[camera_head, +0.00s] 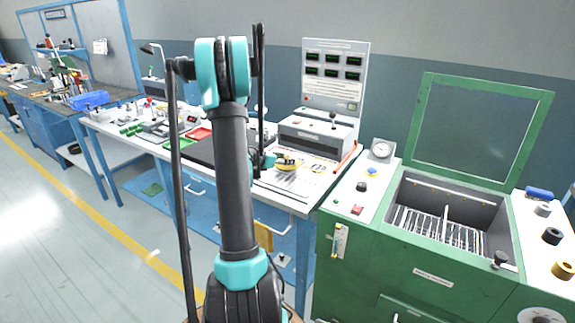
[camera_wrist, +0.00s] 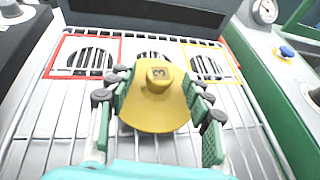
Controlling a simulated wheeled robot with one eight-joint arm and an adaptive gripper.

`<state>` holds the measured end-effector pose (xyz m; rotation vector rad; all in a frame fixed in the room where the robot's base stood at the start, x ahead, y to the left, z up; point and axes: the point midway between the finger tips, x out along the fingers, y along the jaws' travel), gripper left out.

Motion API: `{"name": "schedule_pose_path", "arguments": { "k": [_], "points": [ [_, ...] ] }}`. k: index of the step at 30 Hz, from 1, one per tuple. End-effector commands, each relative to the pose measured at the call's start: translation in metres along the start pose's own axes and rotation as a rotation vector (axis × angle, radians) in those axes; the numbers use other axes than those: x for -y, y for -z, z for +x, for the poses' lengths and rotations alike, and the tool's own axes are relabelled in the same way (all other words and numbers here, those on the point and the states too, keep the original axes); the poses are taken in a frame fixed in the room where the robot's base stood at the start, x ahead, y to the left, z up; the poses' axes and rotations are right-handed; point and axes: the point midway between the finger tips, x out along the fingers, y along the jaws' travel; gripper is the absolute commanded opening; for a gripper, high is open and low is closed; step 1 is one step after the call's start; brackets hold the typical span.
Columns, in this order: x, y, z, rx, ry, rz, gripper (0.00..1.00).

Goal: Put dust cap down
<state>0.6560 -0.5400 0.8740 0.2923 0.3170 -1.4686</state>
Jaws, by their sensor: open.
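The dust cap is yellow with a dark "3" on its raised knob (camera_wrist: 160,78). In the wrist view it sits between the green finger pads of my gripper (camera_wrist: 158,98), in front of the middle round vent (camera_wrist: 152,58). The jaws are open around it; whether any pad touches it, or whether it rests fully on the lined surface, I cannot tell. In the head view a small yellow thing, likely the cap (camera_head: 288,163), shows beside my gripper (camera_head: 268,162) over the bench top.
The left vent has a red outline (camera_wrist: 84,58) and the right vent a yellow one (camera_wrist: 209,66). A green machine with an open lid (camera_head: 480,130) stands to the right. Small parts and trays lie left of my arm.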

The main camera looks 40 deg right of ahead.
Motion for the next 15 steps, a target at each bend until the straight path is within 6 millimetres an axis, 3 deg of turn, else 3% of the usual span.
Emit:
{"name": "schedule_pose_path", "arguments": {
  "k": [3, 10, 15],
  "points": [
    [-0.0006, 0.0002, 0.0128, 0.000, 0.000, 0.000, 0.51],
    [-0.0006, 0.0002, 0.0139, 0.000, -0.001, -0.001, 0.50],
    [-0.0006, 0.0002, 0.0138, 0.000, -0.001, -0.001, 0.28]
  ]
}}
